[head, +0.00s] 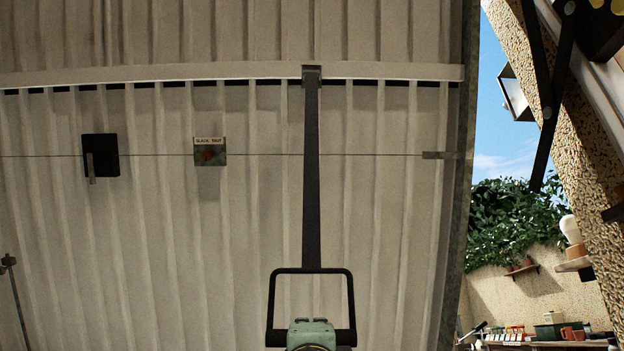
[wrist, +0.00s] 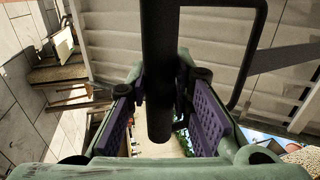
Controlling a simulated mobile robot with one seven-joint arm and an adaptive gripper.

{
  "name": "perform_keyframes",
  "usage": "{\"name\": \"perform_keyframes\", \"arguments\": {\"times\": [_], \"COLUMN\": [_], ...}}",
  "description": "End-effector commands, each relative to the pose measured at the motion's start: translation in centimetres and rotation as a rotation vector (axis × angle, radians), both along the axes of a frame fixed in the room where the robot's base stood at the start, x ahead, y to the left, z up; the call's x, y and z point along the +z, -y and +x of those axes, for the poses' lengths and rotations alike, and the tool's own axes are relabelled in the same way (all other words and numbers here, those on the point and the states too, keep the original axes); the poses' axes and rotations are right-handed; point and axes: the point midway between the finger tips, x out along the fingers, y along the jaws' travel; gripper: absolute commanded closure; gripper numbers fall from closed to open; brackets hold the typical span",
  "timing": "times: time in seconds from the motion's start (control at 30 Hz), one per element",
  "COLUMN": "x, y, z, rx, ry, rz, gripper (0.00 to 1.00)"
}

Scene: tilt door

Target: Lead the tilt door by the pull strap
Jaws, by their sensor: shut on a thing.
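The tilt door (head: 240,230) is a pale ribbed panel filling most of the head view. A dark pull strap (head: 311,180) runs down from a bracket on its pale cross rail and ends in a black loop handle (head: 312,271). My gripper (head: 312,334) is at the loop's lower bar, at the bottom of the head view. In the wrist view my gripper (wrist: 160,112) has purple pads on both sides of the thick black handle bar (wrist: 160,70) and is shut on it. The exact contact is partly hidden by the bar.
A black latch box (head: 100,155) and a small marked plate (head: 209,152) sit along a thin cable on the door. Right of the door edge are dark linkage arms (head: 545,90), a pebbled wall, sky, greenery (head: 515,220) and a cluttered bench (head: 545,343).

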Motion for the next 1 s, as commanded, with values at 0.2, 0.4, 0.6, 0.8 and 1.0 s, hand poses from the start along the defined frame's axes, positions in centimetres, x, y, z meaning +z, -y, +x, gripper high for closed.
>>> {"name": "perform_keyframes", "arguments": {"times": [0.2,0.4,0.6,0.8,1.0], "x": [0.3,0.1,-0.1,-0.4,-0.8], "y": [-0.1,-0.1,-0.1,0.0,0.0], "z": [1.6,3.2,4.8,6.4,8.1], "rx": [0.000,0.001,0.000,0.000,0.000], "ry": [0.008,0.008,0.007,0.005,0.001], "rz": [-0.001,-0.001,-0.002,-0.002,-0.002], "gripper": [1.00,1.00,1.00,1.00,1.00]}}
